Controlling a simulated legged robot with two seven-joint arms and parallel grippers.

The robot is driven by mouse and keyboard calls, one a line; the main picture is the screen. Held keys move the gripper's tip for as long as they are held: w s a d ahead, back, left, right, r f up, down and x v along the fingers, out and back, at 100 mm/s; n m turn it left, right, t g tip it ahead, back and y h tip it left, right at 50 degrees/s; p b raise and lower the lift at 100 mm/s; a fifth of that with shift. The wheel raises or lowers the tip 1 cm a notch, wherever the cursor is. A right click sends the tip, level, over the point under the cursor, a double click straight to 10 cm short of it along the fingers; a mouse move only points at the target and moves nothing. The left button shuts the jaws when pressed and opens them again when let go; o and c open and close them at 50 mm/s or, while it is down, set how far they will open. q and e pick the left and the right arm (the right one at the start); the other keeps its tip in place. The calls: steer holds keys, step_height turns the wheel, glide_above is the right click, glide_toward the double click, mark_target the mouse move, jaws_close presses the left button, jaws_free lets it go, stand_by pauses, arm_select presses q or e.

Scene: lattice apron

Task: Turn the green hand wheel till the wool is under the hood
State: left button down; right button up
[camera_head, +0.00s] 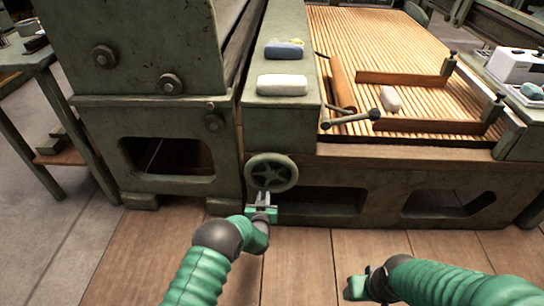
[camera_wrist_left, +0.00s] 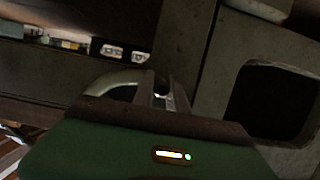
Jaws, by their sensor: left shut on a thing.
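The green hand wheel (camera_head: 271,172) is mounted upright on the front of the machine, below the green ledge. My left gripper (camera_head: 262,200) is shut on the lower part of its rim. In the left wrist view the fingers (camera_wrist_left: 162,88) meet the pale curved rim (camera_wrist_left: 112,80). A pale pinkish lump (camera_head: 390,98), which looks like the wool, lies on the slatted wooden apron (camera_head: 385,40) between two wooden rails. I cannot tell for certain which part is the hood. My right gripper (camera_head: 362,286) is low over the floor, away from the wheel; its jaw opening is unclear.
A lever (camera_head: 350,119) crosses the apron's near corner. A large green housing (camera_head: 140,45) stands left. Wooden floor (camera_head: 310,260) in front is clear.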

mark_target(250, 184)
arm_select(q)
steer(key=shift+a+r+p, duration=0.3)
steer(key=shift+a+r, duration=0.05)
steer(key=shift+a, duration=0.3)
steer(key=shift+a+r+p, duration=0.25)
steer(key=shift+a+r, duration=0.1)
steer(key=shift+a, duration=0.25)
steer(key=a+r+p, duration=0.2)
steer(key=shift+a+r+p, duration=0.4)
steer(key=shift+s+f, duration=0.1)
